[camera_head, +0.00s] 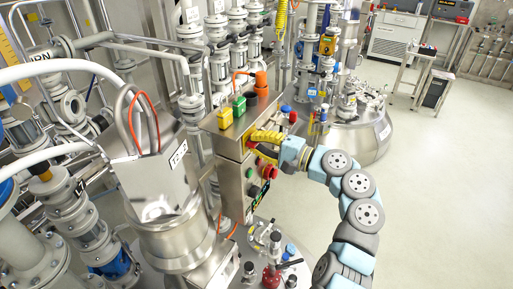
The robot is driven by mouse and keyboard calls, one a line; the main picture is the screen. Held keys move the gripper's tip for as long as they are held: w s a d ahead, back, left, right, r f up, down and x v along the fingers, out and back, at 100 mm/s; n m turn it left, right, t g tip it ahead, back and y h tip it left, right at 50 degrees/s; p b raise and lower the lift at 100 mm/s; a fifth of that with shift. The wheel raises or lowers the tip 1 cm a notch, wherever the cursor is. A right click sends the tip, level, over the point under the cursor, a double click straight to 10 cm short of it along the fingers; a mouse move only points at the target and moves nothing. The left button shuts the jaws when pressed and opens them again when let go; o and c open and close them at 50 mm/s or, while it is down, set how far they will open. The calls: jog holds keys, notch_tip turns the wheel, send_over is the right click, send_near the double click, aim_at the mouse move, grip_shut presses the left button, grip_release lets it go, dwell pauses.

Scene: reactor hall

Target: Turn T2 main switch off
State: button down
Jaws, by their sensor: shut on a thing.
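The steel control box (230,180) stands upright at the centre of the head view, with a row of buttons and lamps down its front. The main switch (251,144) shows as a small red and yellow patch high on that front and is mostly hidden by my gripper. My gripper (258,143), with yellow and dark fingers, reaches in from the right and is shut on the switch. The switch's turn angle cannot be told.
Coloured yellow, green and orange parts (250,98) stand on the box top. A steel housing (165,180) and pipes crowd the left. A round steel vessel (360,135) stands behind to the right. Valves and fittings (275,250) lie below. The floor (440,190) at right is clear.

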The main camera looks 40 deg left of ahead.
jog(key=shift+n+b, duration=0.35)
jog(key=shift+n, duration=0.25)
jog(key=c, duration=1.1)
grip_release()
jog(key=shift+a, duration=0.1)
jog(key=v, duration=1.2)
